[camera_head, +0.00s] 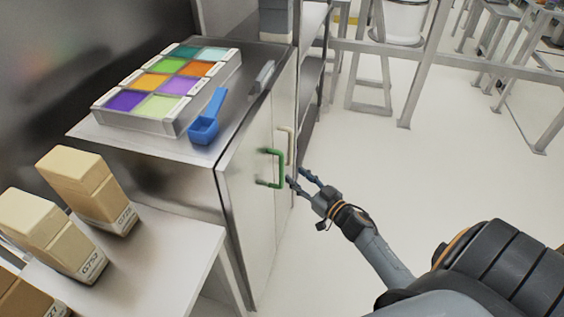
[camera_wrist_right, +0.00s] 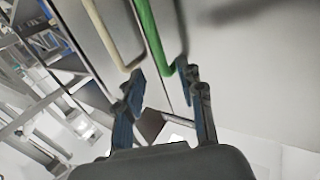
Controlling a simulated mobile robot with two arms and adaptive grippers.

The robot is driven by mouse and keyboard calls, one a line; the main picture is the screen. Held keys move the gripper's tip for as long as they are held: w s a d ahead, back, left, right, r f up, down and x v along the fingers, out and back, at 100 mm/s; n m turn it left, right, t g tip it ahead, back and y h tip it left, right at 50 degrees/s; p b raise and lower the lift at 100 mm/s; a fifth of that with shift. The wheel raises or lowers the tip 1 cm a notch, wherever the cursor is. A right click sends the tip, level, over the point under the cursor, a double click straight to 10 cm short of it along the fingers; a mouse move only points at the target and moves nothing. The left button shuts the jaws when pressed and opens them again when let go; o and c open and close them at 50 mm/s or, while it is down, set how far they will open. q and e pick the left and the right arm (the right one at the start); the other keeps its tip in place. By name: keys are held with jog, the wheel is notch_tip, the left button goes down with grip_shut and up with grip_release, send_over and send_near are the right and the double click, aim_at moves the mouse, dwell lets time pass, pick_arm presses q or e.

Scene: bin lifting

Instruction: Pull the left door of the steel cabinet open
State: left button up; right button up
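The steel cabinet (camera_head: 190,150) stands left of centre in the head view, its doors facing right. The left door (camera_head: 245,200) carries a green handle (camera_head: 281,165); the other door has a beige handle (camera_head: 291,142). My right gripper (camera_head: 297,177) is open just beside the lower part of the green handle. In the right wrist view its blue fingers (camera_wrist_right: 165,80) are apart. The green handle (camera_wrist_right: 150,30) ends close to the right-hand finger, and the beige handle (camera_wrist_right: 110,35) ends near the other. I cannot tell whether they touch. My left gripper is out of view.
A tray of coloured compartments (camera_head: 170,88) and a blue scoop (camera_head: 207,118) lie on the cabinet top. Tan labelled containers (camera_head: 88,190) stand on a white table (camera_head: 185,245) at lower left. Metal frames (camera_head: 415,75) stand behind; the floor (camera_head: 440,170) on the right is clear.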

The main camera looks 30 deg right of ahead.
aim_at(283, 165)
jog(key=w, duration=0.8)
jog(key=shift+a+f, duration=0.1)
jog(key=shift+a, duration=0.3)
jog(key=shift+w, duration=0.15)
jog(key=shift+c, duration=0.2)
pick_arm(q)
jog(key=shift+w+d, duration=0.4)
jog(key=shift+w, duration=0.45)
pick_arm(e)
grip_shut()
